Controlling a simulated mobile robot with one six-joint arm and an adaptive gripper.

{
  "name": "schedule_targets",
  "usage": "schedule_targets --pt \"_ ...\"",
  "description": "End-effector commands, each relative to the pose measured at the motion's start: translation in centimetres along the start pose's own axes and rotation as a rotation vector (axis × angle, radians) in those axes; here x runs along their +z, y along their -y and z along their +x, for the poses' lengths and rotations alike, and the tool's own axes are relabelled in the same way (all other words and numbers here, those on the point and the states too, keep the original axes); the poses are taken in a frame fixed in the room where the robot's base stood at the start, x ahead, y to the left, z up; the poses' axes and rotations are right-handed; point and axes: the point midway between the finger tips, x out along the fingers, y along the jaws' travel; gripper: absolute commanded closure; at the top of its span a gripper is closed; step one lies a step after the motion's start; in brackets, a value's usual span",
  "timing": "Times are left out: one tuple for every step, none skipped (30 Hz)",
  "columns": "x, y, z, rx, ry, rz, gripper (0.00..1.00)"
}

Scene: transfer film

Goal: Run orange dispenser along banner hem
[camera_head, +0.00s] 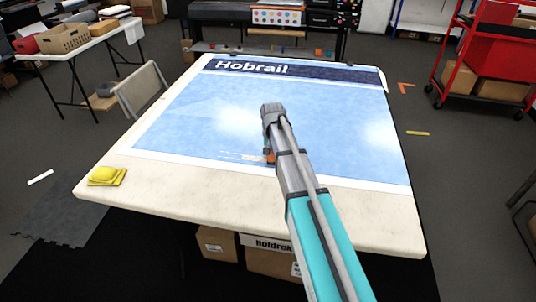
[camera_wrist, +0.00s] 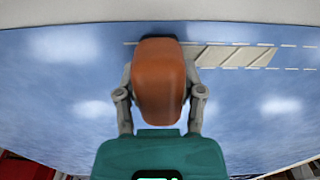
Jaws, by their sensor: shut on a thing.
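The orange dispenser (camera_wrist: 158,82) is held between the two grey fingers of my gripper (camera_wrist: 160,92), which is shut on it. In the head view only a small part of the dispenser (camera_head: 270,157) shows beside my arm. The blue banner (camera_head: 190,120), with a dark "Hobrail" header, lies flat on the cream table (camera_head: 200,185). The dispenser is over the banner's near hem, between dashed white lines. A pale hatched strip (camera_wrist: 235,56) lies along the hem to the dispenser's right in the wrist view. The dispenser's contact with the banner is hidden.
A folded yellow item (camera_head: 106,177) lies at the table's near left corner. A chair (camera_head: 141,90) stands at the left edge, and a red cart (camera_head: 485,55) stands back right. Cardboard boxes (camera_head: 268,258) sit under the table. My arm hides part of the banner.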

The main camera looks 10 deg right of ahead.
Motion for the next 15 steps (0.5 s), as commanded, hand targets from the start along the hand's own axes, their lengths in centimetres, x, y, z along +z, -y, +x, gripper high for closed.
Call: schedule_targets --pt "0.07 -0.38 -0.03 0.0 0.0 0.001 0.87" --pt "0.08 -0.56 -0.04 0.0 0.0 0.001 0.87" --pt "0.08 -0.77 -0.06 0.0 0.0 0.001 0.87" --pt "0.08 -0.91 -0.07 0.0 0.0 0.002 0.87" --pt "0.08 -1.03 -0.08 0.0 0.0 0.002 0.87" --pt "0.08 -1.16 -0.09 0.0 0.0 0.002 0.87" --pt "0.07 -1.23 -0.09 0.0 0.0 0.001 0.87" --pt "0.07 -1.27 -0.1 0.0 0.0 0.001 0.87" --pt "0.06 -1.3 -0.1 -0.001 0.0 0.001 0.87" --pt "0.06 -1.31 -0.1 -0.001 0.0 0.001 0.87" --pt "0.06 -1.31 -0.1 -0.001 0.0 0.001 0.87" --pt "0.05 -1.29 -0.1 -0.001 0.0 0.001 0.87" --pt "0.06 -1.29 -0.1 -0.001 0.0 0.0 0.87" --pt "0.05 -1.28 -0.1 -0.001 0.0 0.0 0.87" --pt "0.05 -1.27 -0.1 -0.001 0.0 0.0 0.87"
